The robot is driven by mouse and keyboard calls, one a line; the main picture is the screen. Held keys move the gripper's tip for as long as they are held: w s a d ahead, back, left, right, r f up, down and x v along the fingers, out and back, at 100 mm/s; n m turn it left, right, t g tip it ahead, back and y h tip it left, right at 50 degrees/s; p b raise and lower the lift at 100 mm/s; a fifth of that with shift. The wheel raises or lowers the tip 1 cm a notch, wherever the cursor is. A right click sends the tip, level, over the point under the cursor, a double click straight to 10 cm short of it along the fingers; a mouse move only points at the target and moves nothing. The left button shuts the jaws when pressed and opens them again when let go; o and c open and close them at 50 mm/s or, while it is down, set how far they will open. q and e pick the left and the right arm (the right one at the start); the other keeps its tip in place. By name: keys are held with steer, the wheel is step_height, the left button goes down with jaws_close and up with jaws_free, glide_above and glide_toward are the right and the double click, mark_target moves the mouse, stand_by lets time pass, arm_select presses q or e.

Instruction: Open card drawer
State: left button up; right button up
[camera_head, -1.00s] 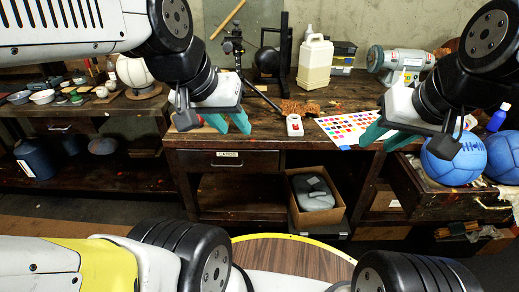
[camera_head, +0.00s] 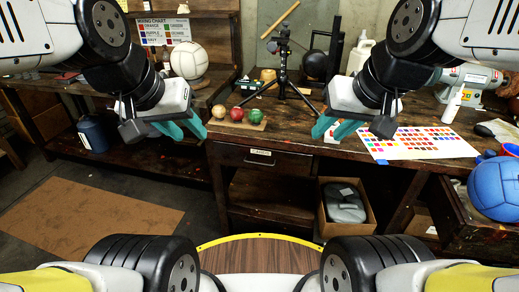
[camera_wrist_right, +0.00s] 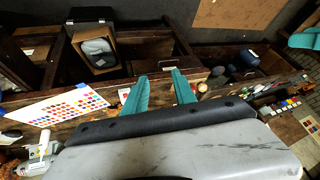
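The card drawer (camera_head: 262,159) is a dark wooden front with a small white label reading like "CARDS". It sits under the workbench top and looks shut, flush with the bench. My left gripper (camera_head: 190,130) is open and empty, left of the drawer and at about the height of the bench top in the picture. My right gripper (camera_head: 333,128) is open and empty, above and right of the drawer. Its teal fingers also show spread apart in the right wrist view (camera_wrist_right: 162,90). Neither gripper touches the drawer.
Small colored balls (camera_head: 237,114) lie on the bench above the drawer, near a tripod (camera_head: 283,65). A colour chart (camera_head: 420,143) lies to the right. A cardboard box (camera_head: 345,205) stands below right. A blue ball (camera_head: 497,187) rests in an open drawer (camera_head: 462,215) at far right.

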mark_target(261, 164)
steer(key=w+a+f+m+g+y, duration=0.2)
steer(key=w+a+f+y, duration=0.1)
steer(key=w+f, duration=0.3)
steer(key=w+a+f+m+g+y, duration=0.1)
steer(key=w+a+f+y, duration=0.25)
steer(key=w, duration=0.55)
steer(key=w+a+f+m+g+y, duration=0.2)
steer(key=w+a+f, duration=0.25)
steer(key=w, duration=0.25)
steer(key=w+d+f+m+t, duration=0.1)
steer(key=w+f, duration=0.3)
steer(key=f, duration=0.4)
steer(key=w+d+f+m+t+y, duration=0.1)
steer(key=w+f+m+t, duration=0.2)
steer(key=f, duration=0.6)
steer(key=w+f+m+t+y, duration=0.1)
steer(key=w+f+m+t, duration=0.2)
steer(key=f, duration=0.6)
steer(key=shift+w+d+m, duration=0.2)
steer(key=shift+w+m, duration=0.15)
steer(key=shift+w, duration=0.35)
steer(key=shift+w+d+m, duration=0.2)
steer(key=shift+w+m, duration=0.15)
steer(key=shift+w, duration=0.3)
steer(key=x, duration=0.7)
steer(key=shift+w+a, duration=0.1)
steer(key=shift+a, duration=0.05)
jaws_close()
